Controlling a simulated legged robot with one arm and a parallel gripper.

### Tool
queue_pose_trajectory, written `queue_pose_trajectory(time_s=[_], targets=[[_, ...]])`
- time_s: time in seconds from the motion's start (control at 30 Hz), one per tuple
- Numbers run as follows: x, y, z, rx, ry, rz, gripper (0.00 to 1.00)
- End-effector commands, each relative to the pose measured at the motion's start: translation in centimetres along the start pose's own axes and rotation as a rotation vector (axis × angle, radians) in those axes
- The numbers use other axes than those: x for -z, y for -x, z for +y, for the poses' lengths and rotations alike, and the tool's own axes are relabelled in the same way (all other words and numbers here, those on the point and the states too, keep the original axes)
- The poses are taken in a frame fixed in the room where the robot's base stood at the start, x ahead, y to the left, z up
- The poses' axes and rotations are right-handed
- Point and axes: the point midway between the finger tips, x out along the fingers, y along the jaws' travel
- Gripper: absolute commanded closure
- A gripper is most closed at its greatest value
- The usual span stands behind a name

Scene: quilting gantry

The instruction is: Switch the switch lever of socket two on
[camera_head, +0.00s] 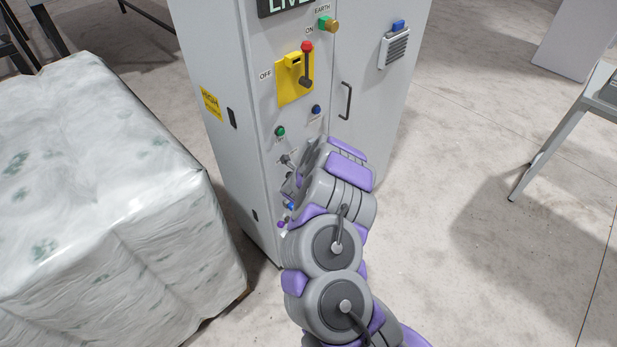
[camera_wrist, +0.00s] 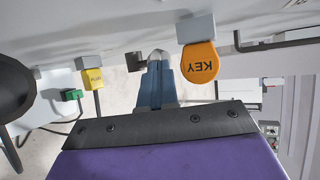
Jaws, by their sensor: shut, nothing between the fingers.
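My gripper's blue-grey fingers (camera_wrist: 158,84) are closed together and empty in the wrist view. Their tips are close to the cabinet face, beside a small dark block (camera_wrist: 136,62) to their left. I cannot tell whether they touch it, or whether it is the lever of socket two. In the head view my arm reaches to the lower front of the grey cabinet (camera_head: 232,150), and the gripper is mostly hidden behind it. A small grey lever (camera_head: 285,159) shows just above it. No socket label is readable.
An orange KEY tag (camera_wrist: 200,66) hangs right of the fingers. A yellow tag (camera_wrist: 93,78) and a green plug (camera_wrist: 71,95) are to the left. A red-knobbed lever (camera_head: 307,62) sits higher on the cabinet.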

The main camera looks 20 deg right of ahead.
Motion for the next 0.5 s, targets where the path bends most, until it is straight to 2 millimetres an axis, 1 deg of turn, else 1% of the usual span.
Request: queue_pose_trajectory(time_s=[0.27, 0.5], targets=[[0.0, 0.1, -0.2, 0.001, 0.0, 0.0, 1.0], [-0.2, 0.5, -1.1, 0.001, -0.002, -0.001, 1.0]])
